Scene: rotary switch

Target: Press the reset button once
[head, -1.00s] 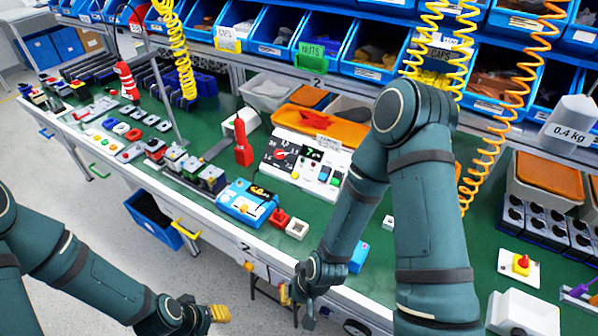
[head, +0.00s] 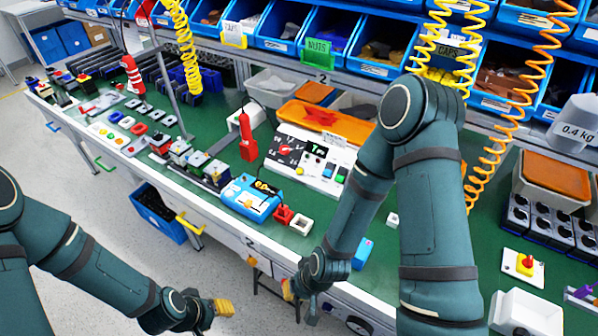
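A white control panel (head: 303,181) lies on the green bench top near the middle, with a black dial face with a red pointer (head: 285,150), a small dark display and several small coloured buttons on its right part. The button labels are too small to read, so I cannot tell which is the reset button. My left gripper (head: 226,308), with yellow fingertips, is low in front of the bench, far from the panel. My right gripper (head: 287,290) is by the bench's front edge, below and apart from the panel. Both are too small to show how far the fingers are open.
A blue tester (head: 250,198), a red block (head: 283,215) and a white square housing (head: 301,225) sit in front of the panel. A red handheld tool (head: 248,138) stands left of it, an orange tray (head: 326,122) behind. A red-and-yellow button (head: 524,264) sits at right. Coiled hoses hang above.

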